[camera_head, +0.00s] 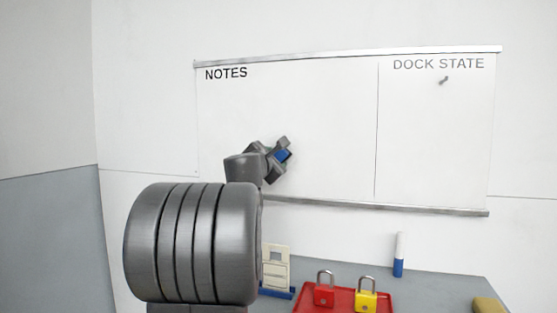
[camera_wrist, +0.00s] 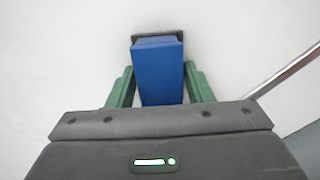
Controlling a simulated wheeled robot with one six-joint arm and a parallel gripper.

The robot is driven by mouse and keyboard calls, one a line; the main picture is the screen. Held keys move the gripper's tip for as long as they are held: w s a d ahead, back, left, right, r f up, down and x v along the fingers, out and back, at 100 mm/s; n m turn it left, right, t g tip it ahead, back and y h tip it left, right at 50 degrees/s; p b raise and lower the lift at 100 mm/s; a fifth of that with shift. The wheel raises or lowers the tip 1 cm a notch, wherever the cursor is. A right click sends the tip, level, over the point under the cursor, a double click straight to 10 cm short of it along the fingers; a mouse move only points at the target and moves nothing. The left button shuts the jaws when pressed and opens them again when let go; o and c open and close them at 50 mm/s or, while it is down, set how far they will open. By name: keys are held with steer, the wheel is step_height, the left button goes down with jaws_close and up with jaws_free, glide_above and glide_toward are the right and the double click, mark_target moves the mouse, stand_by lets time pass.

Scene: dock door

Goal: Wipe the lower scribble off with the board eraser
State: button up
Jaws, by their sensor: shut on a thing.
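My gripper (camera_head: 281,152) is shut on the board eraser (camera_head: 283,155), a blue block, at the lower middle of the NOTES side of the whiteboard (camera_head: 320,110). In the wrist view the eraser (camera_wrist: 159,80) sits between the two green fingers, with its dark pad end toward the white surface. I cannot tell whether the pad touches the board. No scribble shows on the NOTES side; my arm and gripper hide part of it. A small dark mark (camera_head: 444,80) shows under the DOCK STATE heading.
Below the board is a grey counter (camera_head: 435,290). On it are a red tray (camera_head: 345,298) with a red padlock (camera_head: 324,292) and a yellow padlock (camera_head: 366,297), a blue-and-white marker (camera_head: 399,255) standing upright, a cream-coloured card holder (camera_head: 275,268), and a tan block (camera_head: 488,305).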

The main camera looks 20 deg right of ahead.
mark_target(303, 157)
steer(key=shift+w+a, duration=0.45)
steer(key=shift+a, duration=0.25)
steer(key=shift+w+a, duration=0.45)
steer(key=shift+a, duration=0.2)
steer(key=shift+r, duration=0.2)
steer(key=shift+s+d+b, duration=0.3)
steer(key=shift+s+d, duration=0.75)
steer(key=shift+d, duration=0.5)
steer(key=shift+s+d+b, duration=0.35)
steer(key=shift+s+d, duration=0.65)
steer(key=shift+d, duration=0.55)
steer(key=shift+s+d+b, duration=0.3)
steer(key=shift+s+d, duration=0.75)
steer(key=shift+d, duration=0.5)
steer(key=shift+a, duration=0.1)
steer(key=shift+w+a, duration=1)
steer(key=shift+a, duration=0.5)
steer(key=shift+w+a, duration=1.05)
steer(key=shift+a, duration=0.5)
steer(key=shift+w+a, duration=1)
steer(key=shift+a, duration=0.5)
steer(key=b+v, duration=0.1)
steer(key=v, duration=0.5)
steer(key=shift+b, duration=0.4)
